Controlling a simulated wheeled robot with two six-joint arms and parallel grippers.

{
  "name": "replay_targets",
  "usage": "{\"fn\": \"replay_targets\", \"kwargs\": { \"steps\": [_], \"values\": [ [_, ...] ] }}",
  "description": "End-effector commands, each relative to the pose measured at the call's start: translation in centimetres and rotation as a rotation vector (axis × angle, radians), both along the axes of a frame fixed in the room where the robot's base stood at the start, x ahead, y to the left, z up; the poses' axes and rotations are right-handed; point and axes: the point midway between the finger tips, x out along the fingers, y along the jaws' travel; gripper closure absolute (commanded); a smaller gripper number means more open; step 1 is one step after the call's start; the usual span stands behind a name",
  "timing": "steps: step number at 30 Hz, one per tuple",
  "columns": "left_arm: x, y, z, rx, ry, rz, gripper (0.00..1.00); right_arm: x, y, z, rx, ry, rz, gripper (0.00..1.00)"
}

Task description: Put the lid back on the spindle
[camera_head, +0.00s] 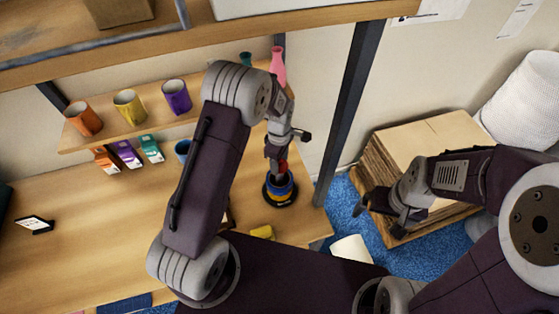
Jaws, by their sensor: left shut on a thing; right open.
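The spindle (280,196) stands near the right end of the wooden table, with a round black base and a blue and yellow body above it. My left gripper (279,162) points down right over it and is shut on a small red part, which I take to be the lid (283,167). The fingers hide much of the lid, and I cannot tell whether it touches the spindle. My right gripper (378,205) is open and empty, off the table's right side in front of the stacked cardboard.
A shelf (150,135) behind the table holds orange, yellow and purple mugs and a pink vase (277,65). A blue mug (182,150) and a yellow object (262,232) are near the spindle. A dark post (345,120) rises at right.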

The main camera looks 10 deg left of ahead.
Motion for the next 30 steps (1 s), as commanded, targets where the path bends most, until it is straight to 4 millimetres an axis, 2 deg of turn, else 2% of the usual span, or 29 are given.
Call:
{"fn": "replay_targets", "kwargs": {
  "steps": [6,7,9,16,17,19,30],
  "values": [
    [0.01,0.00,0.00,0.000,0.000,0.000,0.91,0.00,0.00,-0.01,0.000,0.000,0.000,0.00],
    [0.01,0.00,0.00,0.000,0.000,0.000,0.41,0.00,0.00,-0.01,0.000,0.000,0.000,0.00],
    [0.01,0.00,0.01,0.000,0.000,0.000,0.22,0.00,0.00,-0.01,0.000,0.000,0.000,0.00],
    [0.01,0.00,0.00,0.000,0.000,0.000,0.21,0.00,0.00,-0.01,0.000,0.000,0.000,0.00],
    [0.01,0.00,0.00,0.000,0.000,0.000,0.19,0.00,0.00,-0.01,0.000,0.000,0.000,0.00],
    [0.01,0.00,0.00,0.000,0.000,0.000,0.00,0.00,0.00,-0.01,0.000,0.000,0.000,0.00],
    [0.02,0.00,0.65,0.000,-0.001,0.000,0.00,0.00,0.00,0.54,0.000,0.000,0.000,0.00]
  ]
}}
